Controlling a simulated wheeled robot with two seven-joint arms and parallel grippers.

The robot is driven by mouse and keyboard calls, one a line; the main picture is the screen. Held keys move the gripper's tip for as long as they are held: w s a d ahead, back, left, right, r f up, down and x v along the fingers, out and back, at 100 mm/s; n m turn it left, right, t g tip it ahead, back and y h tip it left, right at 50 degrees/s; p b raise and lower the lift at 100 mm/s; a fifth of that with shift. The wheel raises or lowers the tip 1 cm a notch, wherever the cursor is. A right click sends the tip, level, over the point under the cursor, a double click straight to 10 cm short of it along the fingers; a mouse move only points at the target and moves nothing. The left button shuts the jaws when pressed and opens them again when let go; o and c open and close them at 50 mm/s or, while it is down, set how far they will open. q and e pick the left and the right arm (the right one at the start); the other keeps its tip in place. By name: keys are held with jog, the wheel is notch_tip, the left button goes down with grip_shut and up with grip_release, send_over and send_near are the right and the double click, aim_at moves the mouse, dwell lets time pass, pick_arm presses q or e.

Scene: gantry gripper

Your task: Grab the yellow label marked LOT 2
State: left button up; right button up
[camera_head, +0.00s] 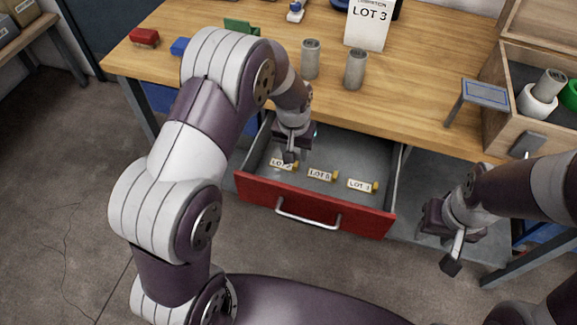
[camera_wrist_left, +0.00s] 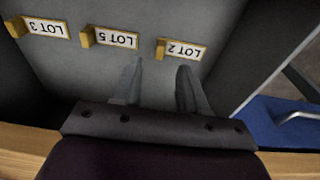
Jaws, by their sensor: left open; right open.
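The yellow label marked LOT 2 (camera_head: 279,163) lies in the open red-fronted drawer (camera_head: 315,210), the leftmost of three labels. In the head view my left gripper partly covers it. In the left wrist view the LOT 2 label (camera_wrist_left: 184,50) reads upside down and lies just beyond the fingertips. My left gripper (camera_head: 290,154) is open and points down into the drawer; its two fingers (camera_wrist_left: 160,68) are apart with nothing between them. Whether they touch the label cannot be told. My right gripper (camera_head: 452,255) is open and empty, right of the drawer.
The LOT 5 label (camera_head: 321,175) and LOT 3 label (camera_head: 362,185) lie in the same drawer, to the right. A LOT 3 sign (camera_head: 369,22) and grey cylinders (camera_head: 355,69) stand on the wooden table (camera_head: 420,100). A wooden box (camera_head: 492,125) is at the right.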

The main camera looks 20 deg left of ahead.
pick_arm(q)
jog(key=f, duration=0.4)
jog(key=w+f, duration=0.1)
jog(key=f, duration=0.1)
jog(key=shift+f, duration=0.15)
grip_shut()
jog(key=shift+r, duration=0.2)
